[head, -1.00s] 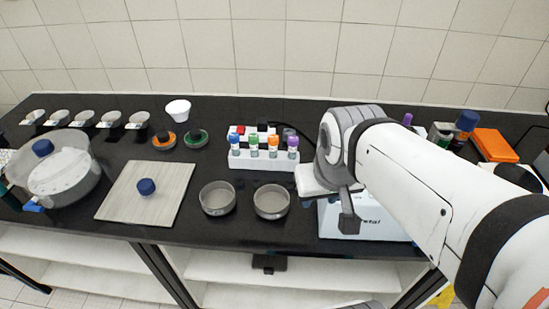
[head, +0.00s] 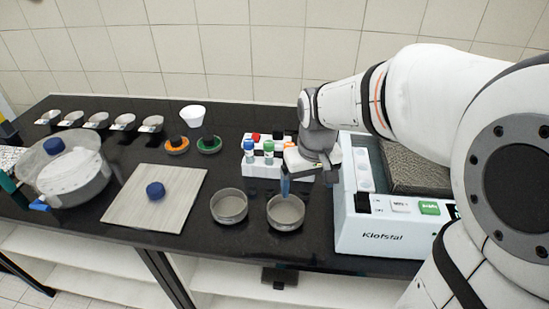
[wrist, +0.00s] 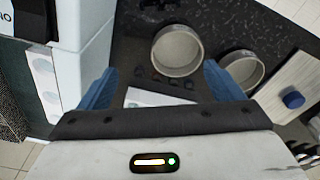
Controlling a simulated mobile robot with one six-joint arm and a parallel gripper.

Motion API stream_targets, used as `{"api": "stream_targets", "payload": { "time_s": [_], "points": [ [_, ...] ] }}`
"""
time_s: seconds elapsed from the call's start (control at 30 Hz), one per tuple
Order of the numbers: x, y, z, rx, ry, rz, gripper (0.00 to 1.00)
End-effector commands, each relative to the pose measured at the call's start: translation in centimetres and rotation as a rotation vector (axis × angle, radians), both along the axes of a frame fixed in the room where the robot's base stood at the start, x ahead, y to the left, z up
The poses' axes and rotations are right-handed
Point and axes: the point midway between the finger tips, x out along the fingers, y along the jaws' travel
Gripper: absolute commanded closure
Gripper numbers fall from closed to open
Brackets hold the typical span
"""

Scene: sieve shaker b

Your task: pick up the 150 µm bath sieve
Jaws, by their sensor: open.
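Two round grey metal sieves stand side by side on the black bench, a left one (head: 229,206) and a right one (head: 286,212). No mesh marking is readable, so I cannot tell which is 150 µm. In the wrist view the right sieve (wrist: 177,50) lies ahead between my blue fingers, and the left sieve (wrist: 242,70) is partly behind one finger. My gripper (wrist: 158,86) is open and empty. In the head view my gripper (head: 285,186) hangs just behind and above the right sieve's rim; contact is not visible.
A white tube rack (head: 262,171) stands behind, partly hidden by my gripper. The white Klofstal device (head: 385,236) stands close to the right. A pale board (head: 135,205) with a blue knob (head: 155,190) lies left, beside a large clear-lidded pan (head: 68,180).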

Motion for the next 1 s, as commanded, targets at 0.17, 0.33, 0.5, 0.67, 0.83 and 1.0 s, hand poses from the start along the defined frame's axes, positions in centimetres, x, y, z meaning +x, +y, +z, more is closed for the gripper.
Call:
{"api": "stream_targets", "payload": {
  "time_s": [0.17, 0.33, 0.5, 0.67, 0.83, 1.0],
  "points": [
    [3.7, 2.8, -5.0, -0.013, 0.070, 0.074, 0.00],
    [5.3, 4.2, -7.1, -0.020, 0.098, 0.108, 0.00],
    [5.6, 4.5, -8.7, -0.021, 0.107, 0.115, 0.00],
    [5.5, 4.4, -10.4, -0.021, 0.106, 0.115, 0.00],
    [5.1, 4.2, -12.8, -0.022, 0.109, 0.115, 0.00],
    [5.1, 4.2, -14.9, -0.021, 0.106, 0.115, 0.00]
  ]
}}
